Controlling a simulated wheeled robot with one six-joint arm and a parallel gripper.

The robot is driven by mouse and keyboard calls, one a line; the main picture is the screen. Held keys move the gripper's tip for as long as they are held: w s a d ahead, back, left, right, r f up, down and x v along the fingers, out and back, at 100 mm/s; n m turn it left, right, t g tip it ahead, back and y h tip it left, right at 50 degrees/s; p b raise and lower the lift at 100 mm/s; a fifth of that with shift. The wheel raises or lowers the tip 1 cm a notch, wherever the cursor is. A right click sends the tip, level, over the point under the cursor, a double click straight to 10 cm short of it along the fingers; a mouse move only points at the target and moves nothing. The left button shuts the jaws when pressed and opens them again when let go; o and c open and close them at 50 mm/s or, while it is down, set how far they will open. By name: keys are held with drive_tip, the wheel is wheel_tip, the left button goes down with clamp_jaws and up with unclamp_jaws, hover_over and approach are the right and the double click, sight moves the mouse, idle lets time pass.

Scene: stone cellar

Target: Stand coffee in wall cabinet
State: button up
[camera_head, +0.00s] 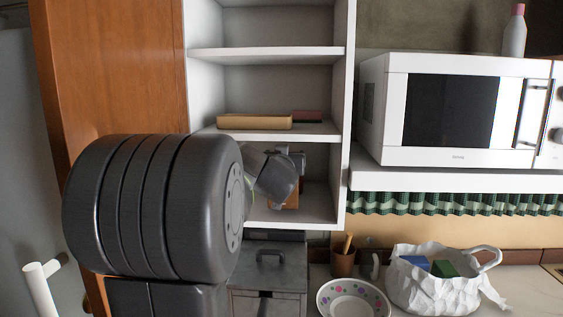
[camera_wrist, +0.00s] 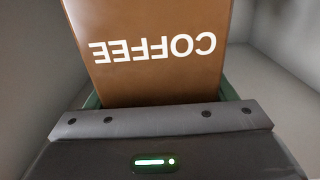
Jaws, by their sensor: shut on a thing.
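The coffee (camera_wrist: 150,75) is a brown box with white lettering, upside down in the wrist view, where it fills the upper middle. My gripper (camera_wrist: 160,102) is shut on it; the fingers are mostly hidden behind the wrist housing. In the head view a small brown part of the coffee (camera_head: 291,196) shows beyond my gripper (camera_head: 285,170), inside the lowest visible compartment of the white wall cabinet (camera_head: 342,190). The cabinet's wooden door (camera_head: 110,70) stands open at the left. My arm hides the left part of that compartment. I cannot tell whether the coffee touches the shelf.
The shelf above holds a tan box (camera_head: 254,122) and a dark red item (camera_head: 307,116). A microwave (camera_head: 450,110) stands at the right. Below are a grey metal box (camera_head: 268,275), a brown cup (camera_head: 343,264), a dotted plate (camera_head: 352,302) and a white bag (camera_head: 430,285).

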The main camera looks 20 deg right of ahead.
drive_tip(key=shift+w+d+f+b, duration=0.1)
drive_tip(key=shift+w+f+b, duration=0.15)
drive_tip(key=shift+f+b, duration=0.65)
drive_tip(key=o, duration=1.6)
drive_tip(key=p+v, duration=0.1)
drive_tip(key=v, duration=1.1)
drive_tip(key=shift+r, duration=0.15)
